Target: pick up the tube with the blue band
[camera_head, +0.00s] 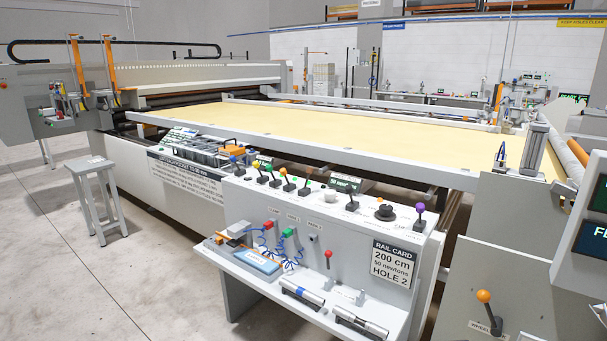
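Two short pale tubes lie in dark holders on the low front shelf (236,262) of the control console. The left tube (313,297) shows a small blue band near its middle. The right tube (372,327) lies closer to me and shows grey and dark parts, with no blue that I can make out. Both lie slanted, lower at their right ends. Their fine detail is too small to tell. My gripper is not in view.
On the shelf, left of the tubes, are a blue tray (257,262) and coiled blue cords. A red-knobbed lever (328,259) stands behind the tubes. Colored-knob levers line the console top. A grey stool (102,195) stands left; the floor (130,285) left of the console is clear.

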